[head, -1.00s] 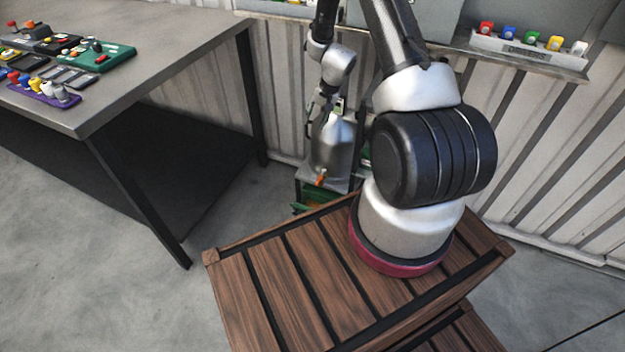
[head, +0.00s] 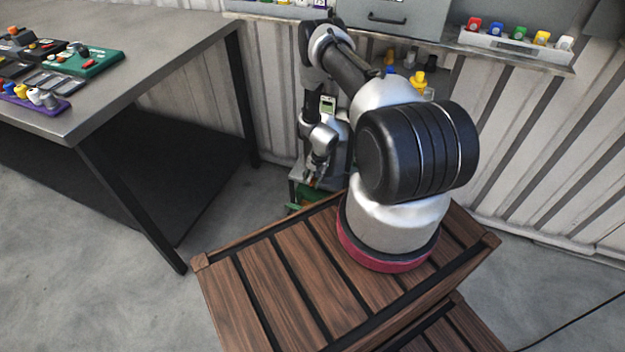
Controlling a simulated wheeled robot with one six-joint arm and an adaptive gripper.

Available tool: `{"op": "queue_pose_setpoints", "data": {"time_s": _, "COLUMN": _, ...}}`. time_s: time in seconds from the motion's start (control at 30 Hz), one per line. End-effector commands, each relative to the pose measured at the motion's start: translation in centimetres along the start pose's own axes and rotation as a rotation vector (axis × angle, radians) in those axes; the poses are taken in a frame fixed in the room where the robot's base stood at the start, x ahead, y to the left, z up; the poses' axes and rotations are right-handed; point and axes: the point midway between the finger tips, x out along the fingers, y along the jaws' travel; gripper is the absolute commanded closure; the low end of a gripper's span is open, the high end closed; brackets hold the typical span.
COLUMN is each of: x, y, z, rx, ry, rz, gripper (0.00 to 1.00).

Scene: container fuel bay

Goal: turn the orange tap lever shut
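A grey metal container (head: 340,135) stands low against the corrugated wall, partly hidden behind my arm. The orange tap lever (head: 311,184) is at its lower front; only a small bit of orange shows by my fingers. My gripper (head: 313,180) points down right at the lever, and its fingers overlap it in the picture. Whether they touch the lever, and whether they are open or shut, is too small to tell. The lever's angle is mostly hidden.
A grey workbench (head: 160,60) with coloured devices stands at the left. A green crate (head: 306,208) lies low below the tap. A shelf (head: 520,62) with coloured items is on the wall at right. Yellow and dark items (head: 418,84) stand behind my arm.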

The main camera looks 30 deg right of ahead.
Motion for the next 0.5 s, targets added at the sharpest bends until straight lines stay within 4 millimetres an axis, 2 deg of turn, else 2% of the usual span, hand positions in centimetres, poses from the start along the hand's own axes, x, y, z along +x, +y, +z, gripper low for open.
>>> {"op": "queue_pose_setpoints", "data": {"time_s": 0.33, "x": 0.51, "y": -0.03, "z": -0.04, "rx": 0.0, "ry": 0.001, "rz": -0.001, "gripper": 0.64}}
{"op": "queue_pose_setpoints", "data": {"time_s": 0.5, "x": 0.5, "y": -0.02, "z": -0.03, "rx": 0.0, "ry": 0.0, "rz": 0.0, "gripper": 0.95}}
